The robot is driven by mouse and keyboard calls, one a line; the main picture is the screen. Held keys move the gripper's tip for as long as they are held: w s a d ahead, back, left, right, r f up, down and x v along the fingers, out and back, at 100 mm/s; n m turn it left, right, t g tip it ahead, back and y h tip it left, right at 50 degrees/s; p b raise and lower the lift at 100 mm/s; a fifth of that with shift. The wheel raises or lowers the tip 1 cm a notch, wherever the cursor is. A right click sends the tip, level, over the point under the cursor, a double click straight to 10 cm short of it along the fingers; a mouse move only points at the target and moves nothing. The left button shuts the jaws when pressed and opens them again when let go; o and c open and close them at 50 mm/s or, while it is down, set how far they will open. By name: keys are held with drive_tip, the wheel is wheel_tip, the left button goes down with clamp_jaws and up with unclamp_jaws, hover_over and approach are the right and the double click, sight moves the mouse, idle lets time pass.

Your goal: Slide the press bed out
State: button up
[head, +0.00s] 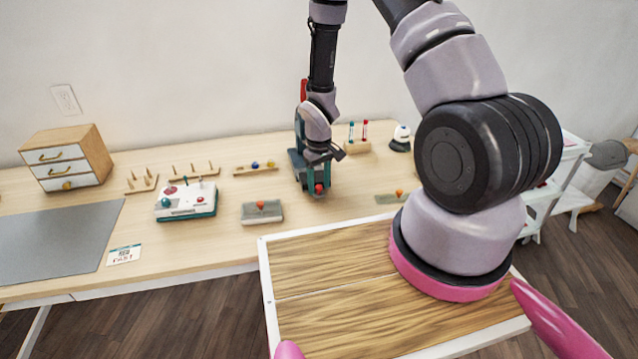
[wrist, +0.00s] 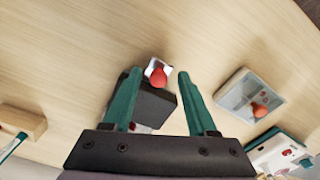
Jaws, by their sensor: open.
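The teal press (head: 298,170) stands on the wooden table in the head view, partly hidden behind my arm and gripper. A red knob (head: 319,188) shows at its front, low down. In the wrist view the red knob (wrist: 158,78) sits by a small pale plate (wrist: 152,64) at the end of a dark block (wrist: 152,106). I take this knobbed part as the press bed; most of it is hidden. My gripper (wrist: 160,73) is open and empty, its two teal fingers on either side of the knob in the picture. I cannot tell whether they touch it.
A grey box with an orange knob (head: 262,211) stands left of the press, and a teal-white control box (head: 186,201) farther left. A rack with tubes (head: 356,146) is behind right. A green pad with an orange knob (head: 393,197) lies right. Bare table lies in front of the press.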

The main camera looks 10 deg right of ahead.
wheel_tip(320, 180, up, 11)
idle(0.6)
drive_tip(key=shift+f, duration=0.15)
drive_tip(key=s+d+r+m+t, duration=0.2)
drive_tip(key=r, duration=0.9)
drive_tip(key=s+d+r+m+t, duration=0.1)
drive_tip(key=d+r+m, duration=0.1)
drive_tip(key=r, duration=1)
drive_tip(key=s+d+r+m+t+y, duration=0.1)
drive_tip(key=s+r+m+t, duration=0.3)
drive_tip(key=s+r, duration=1.1)
drive_tip(key=shift+s+d+r+m+y, duration=0.3)
drive_tip(key=shift+s+d+m+y, duration=0.1)
drive_tip(key=shift+y, duration=0.1)
